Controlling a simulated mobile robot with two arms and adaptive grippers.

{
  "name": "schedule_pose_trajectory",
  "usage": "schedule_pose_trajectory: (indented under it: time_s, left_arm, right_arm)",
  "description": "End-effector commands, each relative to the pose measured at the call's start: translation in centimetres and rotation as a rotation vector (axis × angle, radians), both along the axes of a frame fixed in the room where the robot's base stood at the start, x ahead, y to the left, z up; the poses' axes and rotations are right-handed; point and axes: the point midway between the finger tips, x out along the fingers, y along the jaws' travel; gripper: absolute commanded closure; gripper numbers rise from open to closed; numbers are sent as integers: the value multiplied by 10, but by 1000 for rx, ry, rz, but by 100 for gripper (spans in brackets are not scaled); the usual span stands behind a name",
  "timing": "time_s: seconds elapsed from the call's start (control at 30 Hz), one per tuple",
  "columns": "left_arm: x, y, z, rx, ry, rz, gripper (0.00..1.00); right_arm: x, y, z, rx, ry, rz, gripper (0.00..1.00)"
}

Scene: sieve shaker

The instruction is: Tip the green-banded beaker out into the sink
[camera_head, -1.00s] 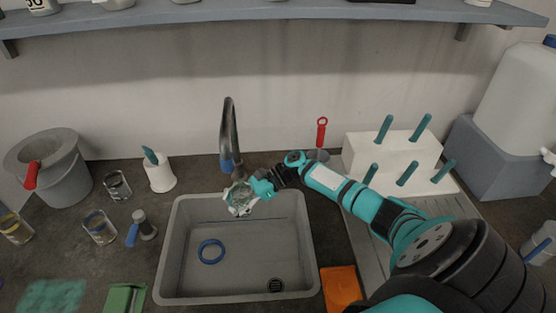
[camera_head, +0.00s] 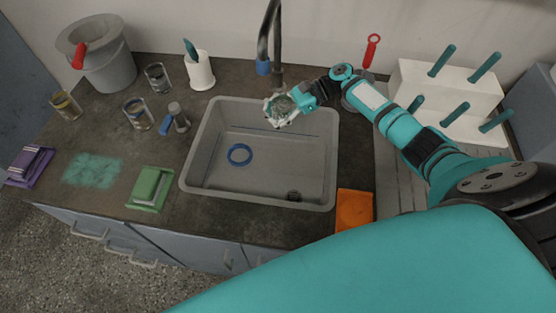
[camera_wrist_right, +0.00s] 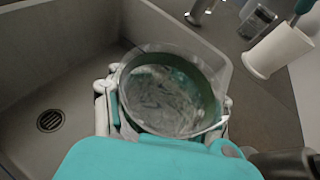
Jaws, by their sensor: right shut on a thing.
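My right gripper (camera_head: 283,110) is shut on a clear glass beaker at the back edge of the sink (camera_head: 215,165), beside the tap. The beaker (camera_head: 279,105) is small in the head view, with its mouth facing up toward the camera. In the right wrist view the beaker (camera_wrist_right: 172,92) shows from above, with a green band at its wall and the white fingers of my gripper (camera_wrist_right: 165,115) around it. Whether it holds anything, and its exact tilt, I cannot tell. My left gripper is not in view.
Other beakers (camera_head: 138,114) and a bucket (camera_head: 105,62) stand to the left. A white peg rack (camera_head: 440,85) stands at the right.

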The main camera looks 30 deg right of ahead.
Motion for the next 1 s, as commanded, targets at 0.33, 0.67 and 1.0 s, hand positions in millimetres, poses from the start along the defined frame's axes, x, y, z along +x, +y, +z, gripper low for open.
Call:
schedule_pose_trajectory:
  time_s: [0.33, 0.67, 1.0]
  left_arm:
    - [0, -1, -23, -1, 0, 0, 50]
    - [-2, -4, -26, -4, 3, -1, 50]
    - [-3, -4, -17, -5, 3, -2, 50]
  right_arm:
    - [-9, 6, -43, -96, -143, 3, 100]
    - [-17, 11, -59, -189, -281, 2, 100]
    - [-27, 18, -54, -283, -421, 4, 100]
